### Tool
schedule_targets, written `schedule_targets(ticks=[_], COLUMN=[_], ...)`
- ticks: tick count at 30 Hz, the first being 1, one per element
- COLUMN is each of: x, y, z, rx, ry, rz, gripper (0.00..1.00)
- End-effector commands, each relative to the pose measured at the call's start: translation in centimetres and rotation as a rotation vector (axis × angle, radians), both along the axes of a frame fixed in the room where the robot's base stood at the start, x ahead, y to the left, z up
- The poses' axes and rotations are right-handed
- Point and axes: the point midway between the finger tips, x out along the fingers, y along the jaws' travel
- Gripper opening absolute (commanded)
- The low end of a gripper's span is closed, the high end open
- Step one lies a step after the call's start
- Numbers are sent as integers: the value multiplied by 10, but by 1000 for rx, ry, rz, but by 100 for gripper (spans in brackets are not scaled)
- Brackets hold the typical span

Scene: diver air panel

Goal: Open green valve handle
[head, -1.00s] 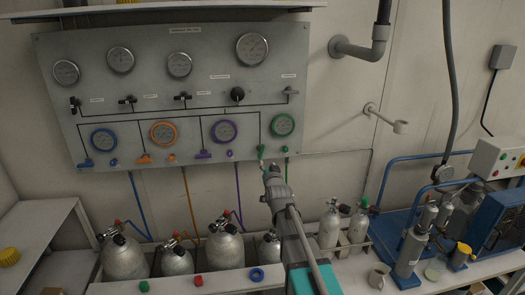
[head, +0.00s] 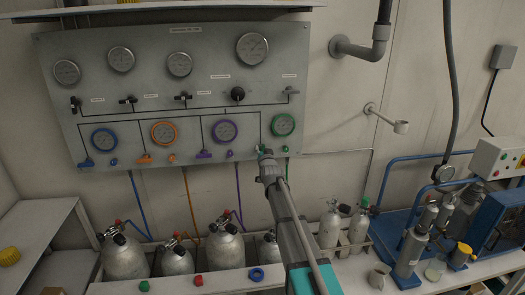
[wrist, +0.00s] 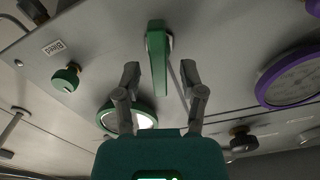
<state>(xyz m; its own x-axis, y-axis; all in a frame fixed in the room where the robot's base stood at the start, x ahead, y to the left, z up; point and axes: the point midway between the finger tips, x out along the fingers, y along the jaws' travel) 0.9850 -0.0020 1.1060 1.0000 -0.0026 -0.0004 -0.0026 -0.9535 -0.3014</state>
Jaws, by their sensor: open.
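The green valve handle (wrist: 157,60) is a long narrow lever on the grey panel. In the wrist view it hangs down from its pivot at top centre, its lower end reaching between my fingertips. In the head view it is small and partly hidden behind my gripper (head: 267,158), under the green-ringed gauge (head: 283,124). My gripper is open in the wrist view (wrist: 160,75), with one finger on each side of the lever and visible gaps. I cannot tell how deep the lever sits between them.
A green bleed knob (wrist: 66,79) sits left of the lever in the wrist view. A purple-ringed gauge (wrist: 292,80) is at right. Purple (head: 204,154), orange (head: 144,159) and blue handles (head: 86,163) line the panel. Tanks (head: 225,243) stand below.

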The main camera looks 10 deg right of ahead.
Motion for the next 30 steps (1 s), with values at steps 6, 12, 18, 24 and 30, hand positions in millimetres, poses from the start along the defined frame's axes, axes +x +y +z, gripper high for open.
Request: schedule_targets(ticks=[6, 12, 18, 24, 30], x=[8, 8, 8, 8, 8], y=[0, 0, 0, 0, 0], z=[0, 0, 0, 0, 0], rx=[0, 0, -1, -1, -8], ry=[0, 0, 0, 0, -1], rz=[0, 0, 0, 0, 0], gripper=[52, 52, 26, 0, 0])
